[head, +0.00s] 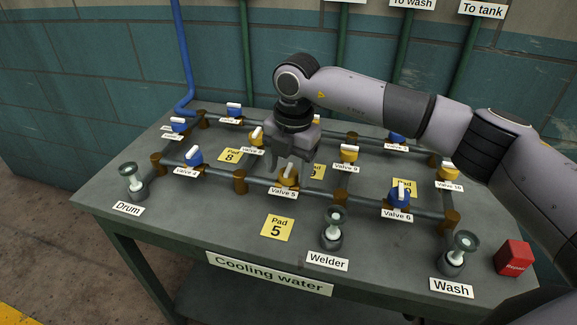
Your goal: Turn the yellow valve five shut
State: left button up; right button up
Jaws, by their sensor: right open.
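The yellow valve five (288,179) sits on the front pipe of the bench, behind its "Valve 5" label (283,192). Its handle shows a pale top just below my gripper; which way the handle points is hard to tell. My right gripper (291,160) comes in from the right and points down over valve five, with its fingers apart. It looks empty, and I cannot tell whether a finger touches the handle. My left gripper is out of view.
On the same front pipe are blue valve 4 (194,157) and blue valve 6 (400,199). Yellow valve 9 (348,154) stands behind right. Sight glasses at Drum (132,178), Welder (334,224) and Wash (460,249) rise near the front. A red box (514,258) sits at the right corner.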

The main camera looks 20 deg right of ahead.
aim_at(291, 174)
jog(key=r, duration=0.7)
jog(key=shift+s+d+b, duration=0.15)
jog(key=shift+d+b, duration=0.05)
jog(key=shift+b, duration=0.1)
jog(key=shift+s, duration=0.1)
